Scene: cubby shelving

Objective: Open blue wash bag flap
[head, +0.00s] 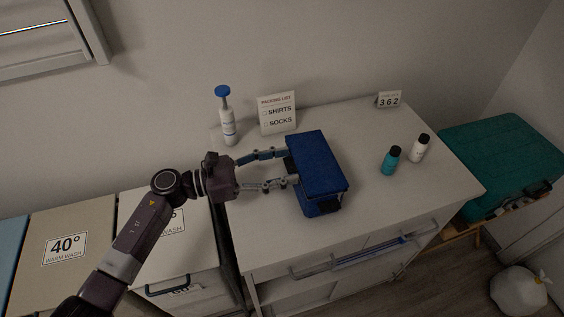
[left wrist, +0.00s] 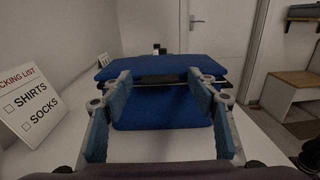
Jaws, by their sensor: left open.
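The blue wash bag (head: 321,170) stands on the white cabinet top, its flat blue flap on top looking closed. In the left wrist view the bag (left wrist: 160,112) is straight ahead, with the flap (left wrist: 165,66) as a wide slab above a dark gap. My left gripper (head: 288,169) is open at the bag's left side, its fingers spread and pointing at it. In the left wrist view the gripper's fingertips (left wrist: 158,78) are at the gap under the flap's edge. Whether they touch the bag I cannot tell. My right gripper is not in view.
A white pump bottle (head: 227,120) and a packing list sign (head: 278,113) stand behind the gripper. A teal bottle (head: 391,160), a white bottle (head: 419,148) and a number card (head: 389,99) are to the right. The cabinet top (head: 385,205) is clear in front of the bottles.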

